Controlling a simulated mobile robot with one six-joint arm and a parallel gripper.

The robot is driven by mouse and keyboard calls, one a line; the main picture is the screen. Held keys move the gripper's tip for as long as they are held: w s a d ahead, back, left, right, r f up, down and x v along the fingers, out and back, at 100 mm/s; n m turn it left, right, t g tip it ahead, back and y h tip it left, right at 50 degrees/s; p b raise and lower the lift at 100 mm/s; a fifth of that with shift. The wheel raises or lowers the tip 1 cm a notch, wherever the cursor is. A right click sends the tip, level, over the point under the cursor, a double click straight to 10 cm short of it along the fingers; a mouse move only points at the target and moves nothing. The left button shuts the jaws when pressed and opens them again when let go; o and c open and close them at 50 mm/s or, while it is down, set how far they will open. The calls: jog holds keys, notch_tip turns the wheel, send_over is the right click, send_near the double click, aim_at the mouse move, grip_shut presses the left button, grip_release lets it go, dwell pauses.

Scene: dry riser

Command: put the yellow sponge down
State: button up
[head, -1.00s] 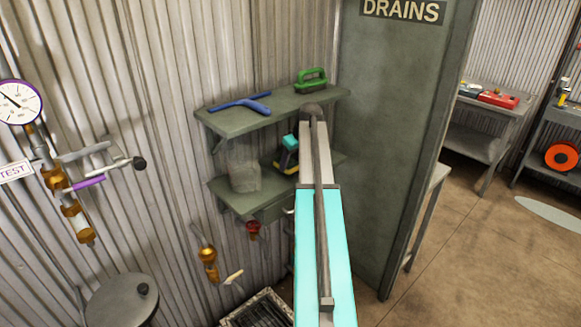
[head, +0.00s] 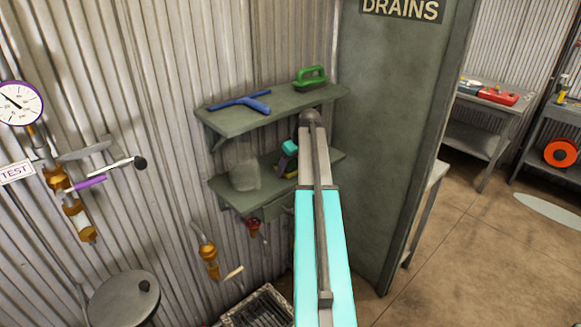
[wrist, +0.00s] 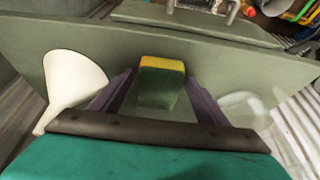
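The yellow sponge (wrist: 161,80), with a green lower part, sits between my gripper's two purple fingers in the wrist view, over the grey-green shelf surface. My gripper (wrist: 160,76) looks open, with a narrow gap on each side of the sponge. In the head view, my gripper (head: 287,160) is at the lower shelf (head: 237,198), partly hidden by my arm. Only a trace of yellow shows there.
A white funnel (wrist: 76,78) lies left of the fingers, and a pale hazy object (wrist: 240,106) is to the right. The upper shelf (head: 285,105) above holds a blue squeegee (head: 250,102) and a green-handled brush (head: 311,77). A green-grey panel (head: 385,150) stands right.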

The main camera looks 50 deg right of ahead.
jog(key=shift+r, duration=0.25)
jog(key=b+v, duration=0.3)
jog(key=v, duration=0.9)
jog(key=shift+f, duration=0.15)
dwell(1.1)
